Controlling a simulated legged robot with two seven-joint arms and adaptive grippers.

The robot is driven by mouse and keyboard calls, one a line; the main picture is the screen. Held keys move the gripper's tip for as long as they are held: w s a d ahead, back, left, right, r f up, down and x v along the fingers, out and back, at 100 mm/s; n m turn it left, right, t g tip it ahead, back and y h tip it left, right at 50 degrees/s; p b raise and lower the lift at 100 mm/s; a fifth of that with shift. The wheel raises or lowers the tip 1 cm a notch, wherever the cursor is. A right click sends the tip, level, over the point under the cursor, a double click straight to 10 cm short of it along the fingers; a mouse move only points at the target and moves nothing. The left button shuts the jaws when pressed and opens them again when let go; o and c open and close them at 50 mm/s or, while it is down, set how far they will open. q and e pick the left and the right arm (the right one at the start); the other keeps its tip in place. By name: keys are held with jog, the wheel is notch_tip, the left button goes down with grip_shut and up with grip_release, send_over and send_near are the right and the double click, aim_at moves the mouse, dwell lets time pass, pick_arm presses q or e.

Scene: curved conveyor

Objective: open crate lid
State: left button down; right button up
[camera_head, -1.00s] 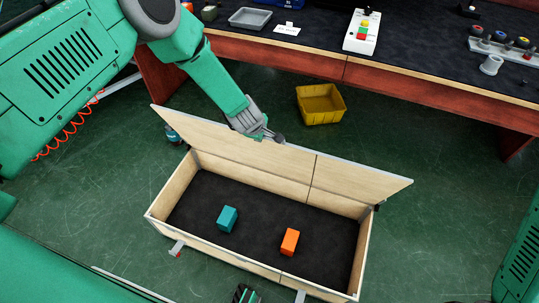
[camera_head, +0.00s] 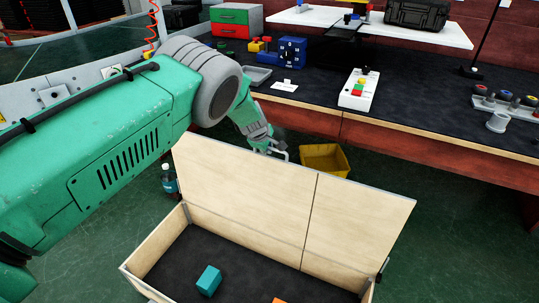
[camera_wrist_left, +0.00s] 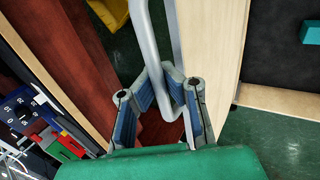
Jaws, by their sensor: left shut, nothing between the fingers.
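The wooden crate (camera_head: 160,240) stands on the floor, its dark inside showing. Its pale lid (camera_head: 260,200) is raised on its hinges, standing steeply at the crate's far side. It also shows edge-on in the left wrist view (camera_wrist_left: 213,60). My left gripper (camera_head: 277,149) is behind the lid's top edge. A teal block (camera_head: 208,281) and an orange block (camera_head: 279,300) lie in the crate. My right gripper is out of view.
A yellow bin (camera_head: 325,160) stands on the floor behind the lid. A bottle (camera_head: 169,179) stands left of the crate. A dark-topped workbench (camera_head: 420,125) with several items runs along the back.

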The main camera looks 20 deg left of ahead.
pick_arm(q)
jog(key=shift+w+r, duration=0.25)
jog(key=shift+r, duration=0.05)
jog(key=c, duration=1.6)
grip_release()
jog(key=shift+s+r, duration=0.1)
jog(key=shift+s+d, duration=0.1)
jog(key=shift+s+f, duration=0.1)
jog(key=shift+f, duration=0.15)
jog(key=shift+s+a+r, duration=0.2)
jog(key=shift+a+r, duration=0.05)
jog(key=shift+r, duration=0.2)
jog(key=v, duration=1.1)
jog(key=shift+d, duration=0.2)
jog(key=shift+f, duration=0.15)
